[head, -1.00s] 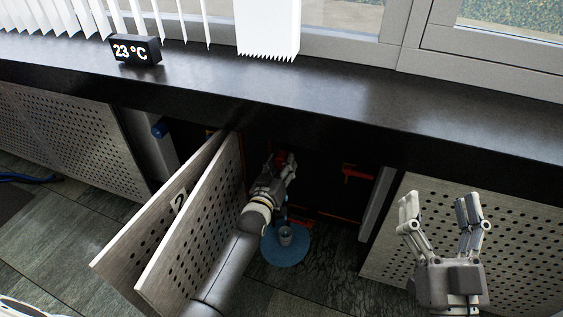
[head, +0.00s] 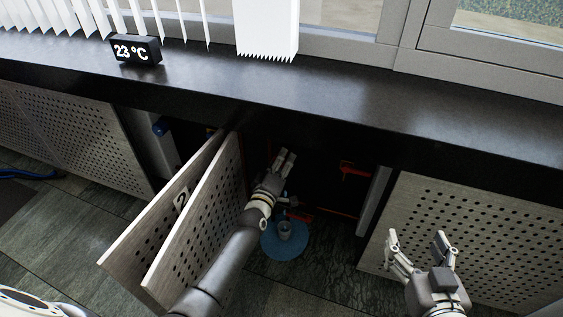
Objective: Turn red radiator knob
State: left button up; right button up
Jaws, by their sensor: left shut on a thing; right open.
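My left gripper (head: 286,158) reaches into the dark open compartment under the sill. It is shut on the red radiator knob, which its fingers hide from the head view. A red handle (head: 355,170) shows separately, further right in the same compartment, apart from the gripper. My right gripper (head: 416,240) is open and empty, in front of the perforated panel at the right.
Two perforated doors (head: 200,215) stand open just left of my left arm. A blue disc (head: 284,250) with a grey cup-like piece lies on the floor below. The black sill (head: 330,95) overhangs the compartment and carries a 23 °C display (head: 136,50).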

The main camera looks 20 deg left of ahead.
pick_arm(q)
jog(key=shift+n, duration=0.3)
dwell(0.4)
jog(key=o, duration=1)
jog(key=s, duration=1.2)
jog(key=shift+a, duration=0.2)
